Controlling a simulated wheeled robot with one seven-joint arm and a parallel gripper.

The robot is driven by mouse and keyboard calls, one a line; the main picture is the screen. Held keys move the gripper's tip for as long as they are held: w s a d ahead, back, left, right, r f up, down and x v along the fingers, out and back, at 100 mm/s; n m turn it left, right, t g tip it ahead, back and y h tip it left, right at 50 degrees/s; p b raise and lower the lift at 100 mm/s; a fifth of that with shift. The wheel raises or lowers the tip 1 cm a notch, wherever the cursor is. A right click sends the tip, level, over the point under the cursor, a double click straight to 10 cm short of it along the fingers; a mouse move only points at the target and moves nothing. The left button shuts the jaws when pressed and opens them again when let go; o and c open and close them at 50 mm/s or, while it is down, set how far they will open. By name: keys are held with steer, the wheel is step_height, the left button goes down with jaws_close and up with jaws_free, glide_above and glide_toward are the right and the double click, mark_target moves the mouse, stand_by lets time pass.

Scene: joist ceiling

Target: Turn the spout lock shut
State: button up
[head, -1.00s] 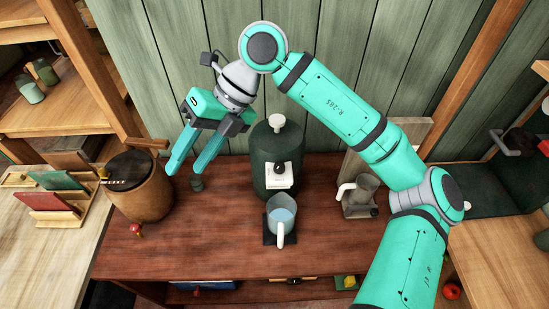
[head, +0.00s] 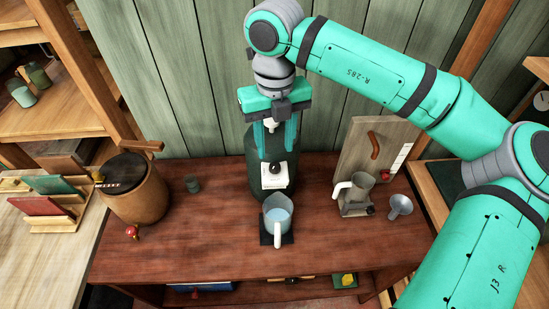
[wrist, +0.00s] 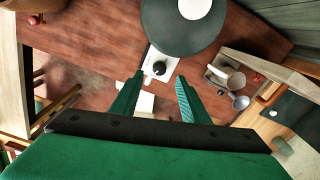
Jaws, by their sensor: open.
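The dark green dispenser (head: 258,180) stands at the back middle of the red-brown table; it also shows in the wrist view (wrist: 160,40). On its front is a white plate (head: 275,180) with a round black knob (head: 275,167), seemingly the spout lock; whether it is turned shut cannot be told. My gripper (head: 274,150) is open and empty, pointing down at the dispenser's front, its fingertips just above the knob in the head view. In the wrist view the knob (wrist: 159,68) appears between the fingertips (wrist: 158,79), with no visible contact. My gripper partly hides the dispenser's top.
A pitcher of pale blue liquid (head: 278,213) stands on a dark mat (head: 287,239) before the dispenser. Left are a small dark cup (head: 192,184) and wooden barrel (head: 145,195). The table's front is clear.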

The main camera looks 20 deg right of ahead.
mark_target(274, 165)
step_height(274, 165, down, 6)
steer(key=shift+r, duration=0.1)
stand_by(0.4)
jaws_close()
steer(key=shift+n, duration=0.4)
steer(key=shift+r+n, duration=0.1)
steer(key=shift+n, duration=2.5)
